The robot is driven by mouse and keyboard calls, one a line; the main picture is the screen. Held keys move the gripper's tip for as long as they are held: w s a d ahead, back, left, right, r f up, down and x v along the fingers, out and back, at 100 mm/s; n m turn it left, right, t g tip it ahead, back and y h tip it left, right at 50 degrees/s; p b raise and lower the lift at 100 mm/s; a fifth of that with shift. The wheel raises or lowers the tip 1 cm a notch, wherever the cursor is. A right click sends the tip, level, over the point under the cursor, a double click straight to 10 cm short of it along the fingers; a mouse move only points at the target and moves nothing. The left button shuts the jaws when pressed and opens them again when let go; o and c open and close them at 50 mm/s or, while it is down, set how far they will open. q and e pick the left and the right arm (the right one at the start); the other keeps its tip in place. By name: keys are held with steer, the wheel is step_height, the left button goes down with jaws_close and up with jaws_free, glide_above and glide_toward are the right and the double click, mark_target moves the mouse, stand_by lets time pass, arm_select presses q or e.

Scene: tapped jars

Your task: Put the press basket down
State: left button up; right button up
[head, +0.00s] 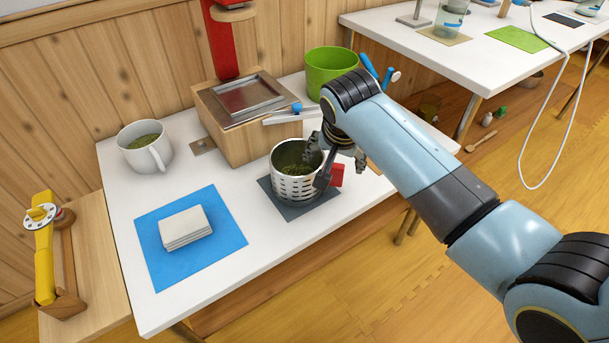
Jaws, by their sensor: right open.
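The press basket (294,187) is a perforated metal cup with green leafy stuff inside. It stands upright on a dark grey mat (312,207) near the front edge of the white table. My right gripper (335,170) is open at the basket's right side, by its rim and a red part (337,174) that looks like its handle. The arm and fingers hide part of the basket's right rim. I cannot tell whether a finger touches it. My left gripper is not in view.
A wooden press (240,140) with a metal tray stands behind the basket. A white mug (145,150) of green stuff is at the left. A blue mat (165,262) holds a pale stack (185,228). A green bucket (328,68) stands behind my right arm.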

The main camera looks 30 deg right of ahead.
mark_target(331, 169)
steer(key=x, duration=0.1)
steer(key=b+x, duration=0.1)
steer(key=x, duration=0.3)
steer(key=shift+s+a+f+b, duration=0.2)
steer(key=shift+s+a+b, duration=0.1)
steer(key=shift+a, duration=0.05)
steer(key=c, duration=1.8)
steer(key=shift+r, duration=0.2)
jaws_close()
step_height(331, 169, up, 4)
steer(key=shift+w+r+p, duration=0.1)
steer(key=shift+r+p, duration=0.1)
steer(key=shift+p, duration=0.6)
steer(key=s+d+r+p, duration=0.3)
steer(key=s+d+r, duration=0.3)
steer(key=s, duration=0.3)
steer(key=shift+d+r, duration=0.2)
steer(key=shift+d, duration=0.65)
